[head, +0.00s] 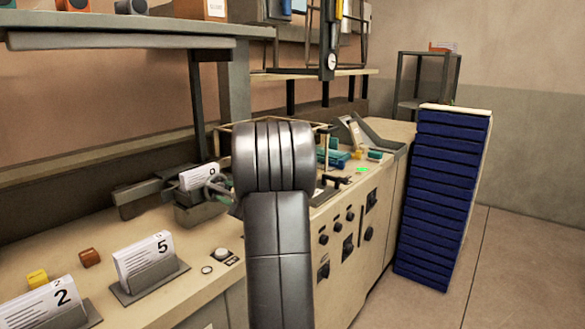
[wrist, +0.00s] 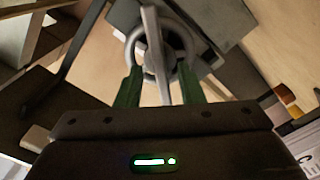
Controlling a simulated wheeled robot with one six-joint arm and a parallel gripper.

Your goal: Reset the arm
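My arm (head: 278,220) rises through the middle of the head view and hides part of the bench behind it. In the wrist view my gripper (wrist: 161,88) has two dark green fingers standing apart, with a clear gap between them. A grey ring-shaped part with an upright bar (wrist: 155,40) shows beyond and between the fingertips. Neither finger visibly closes on it, and its distance is hard to judge. In the head view my gripper is mostly hidden behind my arm, near a grey stand (head: 198,213) with a white card (head: 199,177).
A bench (head: 210,245) carries numbered card holders, one marked 5 (head: 145,260) and one marked 2 (head: 45,308), and an orange block (head: 89,257). A tall blue stack (head: 442,200) stands at the right. Open floor (head: 530,270) lies right of it. A shelf (head: 120,40) overhangs the left.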

